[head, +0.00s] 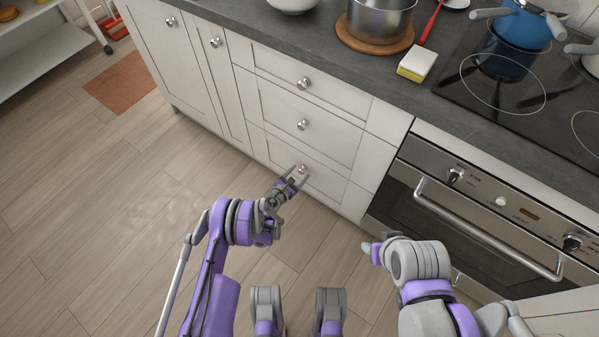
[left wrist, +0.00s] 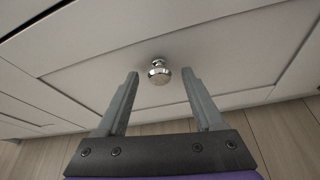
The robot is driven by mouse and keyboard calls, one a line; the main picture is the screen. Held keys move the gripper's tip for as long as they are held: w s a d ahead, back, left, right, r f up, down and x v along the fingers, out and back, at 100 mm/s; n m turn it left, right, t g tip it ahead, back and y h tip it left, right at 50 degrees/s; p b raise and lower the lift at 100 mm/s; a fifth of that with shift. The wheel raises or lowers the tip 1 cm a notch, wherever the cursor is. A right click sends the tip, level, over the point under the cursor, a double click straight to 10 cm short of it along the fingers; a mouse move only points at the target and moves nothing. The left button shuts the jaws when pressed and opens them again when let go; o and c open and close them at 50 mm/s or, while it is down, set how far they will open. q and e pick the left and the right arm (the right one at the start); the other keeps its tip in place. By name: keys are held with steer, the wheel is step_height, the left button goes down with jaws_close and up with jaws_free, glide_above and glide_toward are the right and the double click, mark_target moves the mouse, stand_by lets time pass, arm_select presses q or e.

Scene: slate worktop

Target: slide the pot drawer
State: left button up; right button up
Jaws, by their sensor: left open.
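The white cabinet has a stack of three drawers. The bottom drawer (head: 325,184) looks flush with the cabinet front, and its round metal knob (head: 302,168) is partly behind my left gripper. My left gripper (head: 297,175) is open at that knob. In the left wrist view the knob (left wrist: 159,74) lies between the two fingertips of the open left gripper (left wrist: 161,76), with a gap on both sides. My right arm is at the lower right in the head view, but its fingers cannot be made out.
The middle drawer knob (head: 302,124) and top drawer knob (head: 303,83) are above. An oven with a bar handle (head: 487,232) stands to the right. The dark worktop (head: 330,60) holds a steel pot (head: 380,17) and a sponge (head: 417,64). The wooden floor (head: 110,220) at left is clear.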

arm_select(q)
jaws_close()
stand_by(0.3)
stand_by(1.1)
